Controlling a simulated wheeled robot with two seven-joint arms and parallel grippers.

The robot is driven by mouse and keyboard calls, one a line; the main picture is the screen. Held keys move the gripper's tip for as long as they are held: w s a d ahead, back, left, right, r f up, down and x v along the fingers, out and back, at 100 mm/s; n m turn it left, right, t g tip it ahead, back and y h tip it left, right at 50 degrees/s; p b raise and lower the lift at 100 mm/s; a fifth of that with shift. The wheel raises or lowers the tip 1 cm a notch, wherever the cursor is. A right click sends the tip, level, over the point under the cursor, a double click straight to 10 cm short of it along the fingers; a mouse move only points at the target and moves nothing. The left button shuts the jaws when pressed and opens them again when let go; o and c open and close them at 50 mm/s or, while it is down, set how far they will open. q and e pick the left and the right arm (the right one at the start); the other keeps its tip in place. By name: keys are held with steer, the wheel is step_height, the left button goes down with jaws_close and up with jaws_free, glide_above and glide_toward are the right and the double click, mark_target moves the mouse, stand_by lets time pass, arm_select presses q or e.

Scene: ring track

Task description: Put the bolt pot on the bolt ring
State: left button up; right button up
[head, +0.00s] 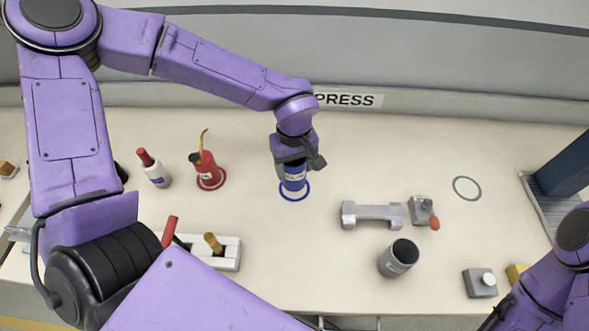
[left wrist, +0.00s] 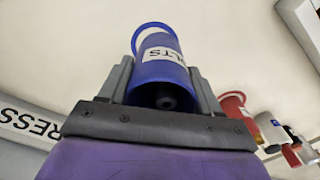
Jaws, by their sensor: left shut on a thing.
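The bolt pot (head: 294,182) is a blue cylinder with a white label, held upright in my left gripper (head: 296,165). In the left wrist view the blue pot (left wrist: 163,75) sits between the two grey fingers, and its label shows "LTS". The bolt ring (head: 294,198) is a blue circle on the table directly under and around the pot's base. The blue ring (left wrist: 139,32) also shows at the pot's far end in the left wrist view. I cannot tell whether the pot touches the table. My right gripper is out of view; only part of that arm shows at bottom right.
A red pot (head: 205,170) stands on a red ring to the left, with a white bottle (head: 154,170) beside it. To the right are a grey bar-shaped block (head: 373,215), a grey cup (head: 398,257), a small grey device (head: 423,211) and an empty grey ring (head: 467,188).

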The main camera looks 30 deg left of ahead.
arm_select(q)
steer(key=f, duration=0.1)
steer(key=w+f, duration=0.1)
steer(key=f, duration=0.2)
steer(key=shift+w+a+f, duration=0.2)
steer(key=shift+a, duration=0.1)
steer(key=shift+f, duration=0.25)
steer(key=shift+f, duration=0.15)
steer(key=o, duration=1)
steer(key=shift+o, duration=0.2)
step_height(320, 180, up, 12)
steer(key=shift+r, duration=0.2)
